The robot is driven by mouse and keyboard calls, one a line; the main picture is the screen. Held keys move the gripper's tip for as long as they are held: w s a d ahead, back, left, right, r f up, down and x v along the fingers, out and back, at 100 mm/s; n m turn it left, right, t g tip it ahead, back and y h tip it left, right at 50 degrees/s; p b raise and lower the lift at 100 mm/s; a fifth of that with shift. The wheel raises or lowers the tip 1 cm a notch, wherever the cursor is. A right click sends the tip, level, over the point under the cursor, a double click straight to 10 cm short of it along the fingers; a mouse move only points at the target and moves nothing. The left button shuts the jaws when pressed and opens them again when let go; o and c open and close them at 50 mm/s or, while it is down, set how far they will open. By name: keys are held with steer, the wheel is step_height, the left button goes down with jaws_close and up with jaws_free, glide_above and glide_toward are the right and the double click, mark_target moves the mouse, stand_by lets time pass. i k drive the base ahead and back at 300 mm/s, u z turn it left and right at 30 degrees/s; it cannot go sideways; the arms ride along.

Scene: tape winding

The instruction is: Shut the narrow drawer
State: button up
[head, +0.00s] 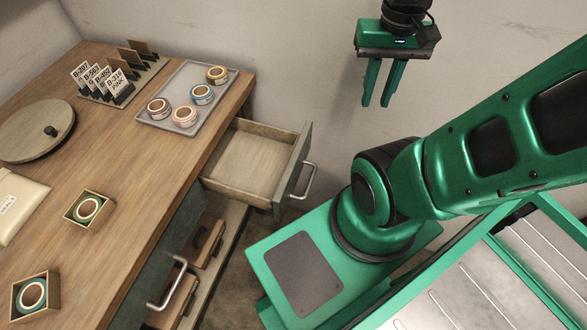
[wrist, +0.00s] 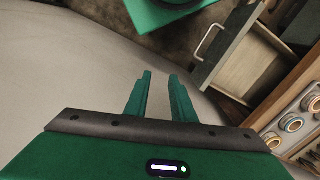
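An empty drawer (head: 245,167) with a grey-green front and a metal handle (head: 303,181) stands pulled out at the far end of the desk. Its front looks narrower than that of the nearer drawer, so I take it as the narrow one. In the wrist view this drawer (wrist: 246,72) and its handle (wrist: 209,43) show at upper right. My gripper (head: 377,103) hangs in the air to the right of and beyond the drawer, near the wall, touching nothing. Its fingers (wrist: 160,76) are apart with nothing between them.
The desk (head: 125,165) carries a tray (head: 219,113) with several tape rolls, label cards, a turntable (head: 30,135) and small boxes. My base and arm stand close right of the drawers.

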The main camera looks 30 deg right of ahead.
mark_target(255, 164)
steer(key=k, duration=0.5)
steer(key=z, duration=1.2)
steer(key=k, duration=1.45)
steer(key=u, duration=0.7)
steer(key=i, duration=1)
